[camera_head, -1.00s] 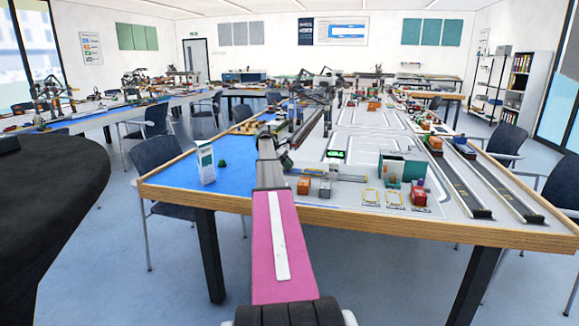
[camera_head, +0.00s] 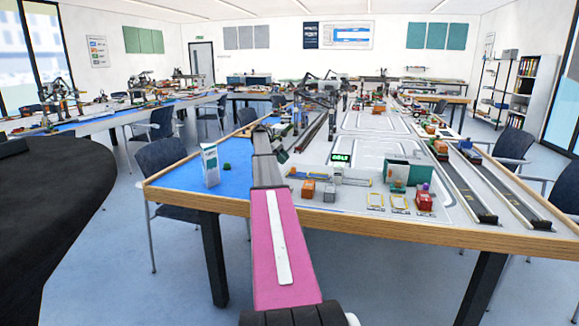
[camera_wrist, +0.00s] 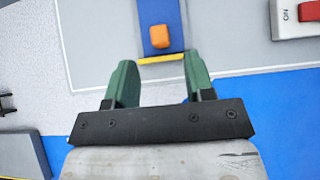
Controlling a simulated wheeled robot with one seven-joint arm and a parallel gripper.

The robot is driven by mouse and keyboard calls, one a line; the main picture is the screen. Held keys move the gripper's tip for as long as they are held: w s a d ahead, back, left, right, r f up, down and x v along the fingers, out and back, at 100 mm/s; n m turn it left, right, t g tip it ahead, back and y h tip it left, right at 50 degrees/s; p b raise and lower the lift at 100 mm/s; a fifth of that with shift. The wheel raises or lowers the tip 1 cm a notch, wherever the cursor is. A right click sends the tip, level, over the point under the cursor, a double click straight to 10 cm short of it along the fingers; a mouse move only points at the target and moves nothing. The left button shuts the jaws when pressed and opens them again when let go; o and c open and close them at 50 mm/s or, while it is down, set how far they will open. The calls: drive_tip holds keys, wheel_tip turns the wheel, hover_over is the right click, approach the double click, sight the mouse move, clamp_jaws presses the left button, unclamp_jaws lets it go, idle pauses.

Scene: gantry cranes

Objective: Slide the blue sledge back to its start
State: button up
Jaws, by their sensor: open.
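A blue sledge (camera_wrist: 152,13) with a yellow front edge (camera_wrist: 163,58) shows at the top middle of the wrist view. An orange block (camera_wrist: 160,37) sits on it, close to the yellow edge. My gripper (camera_wrist: 160,82) has two green fingers, spread apart with nothing between them. In the head view my gripper (camera_head: 282,156) is small and dark over the table's left part. The far end of the sledge is cut off in the wrist view.
A white switch plate with a red rocker (camera_wrist: 310,11) is at the wrist view's top right. A grey block (camera_wrist: 22,153) is at its lower left. In the head view a white box (camera_head: 210,165) stands on the blue area, and orange and grey blocks (camera_head: 308,189) stand near the front edge.

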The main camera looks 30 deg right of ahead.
drive_tip(key=shift+v, duration=2.15)
